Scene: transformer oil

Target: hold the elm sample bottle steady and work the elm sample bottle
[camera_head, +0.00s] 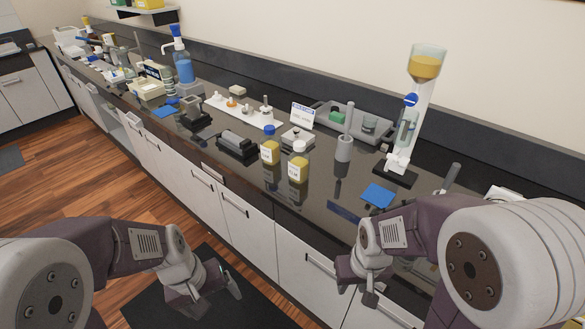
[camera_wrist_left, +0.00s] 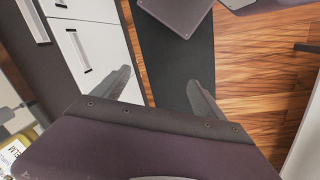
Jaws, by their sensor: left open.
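Two small yellow bottles with white labels stand upright on the dark counter in the head view: a blue-capped bottle (camera_head: 269,151) and a white-capped bottle (camera_head: 298,169). Their labels are too small there to tell which is the elm sample bottle. Part of a labelled yellow bottle (camera_wrist_left: 12,152) shows at the left edge of the left wrist view, its lettering cut off. My left gripper (camera_head: 213,292) is open and empty, over the floor in front of the cabinets and apart from both bottles. My right gripper (camera_head: 360,282) is in front of the counter, apart from the bottles; its jaw opening is unclear.
A black device (camera_head: 237,145) is left of the bottles, and a grey cylinder (camera_head: 344,148) is to their right. A tall stand with an amber funnel (camera_head: 426,66) and a blue cloth (camera_head: 378,195) are farther right. The counter's front edge lies between grippers and bottles.

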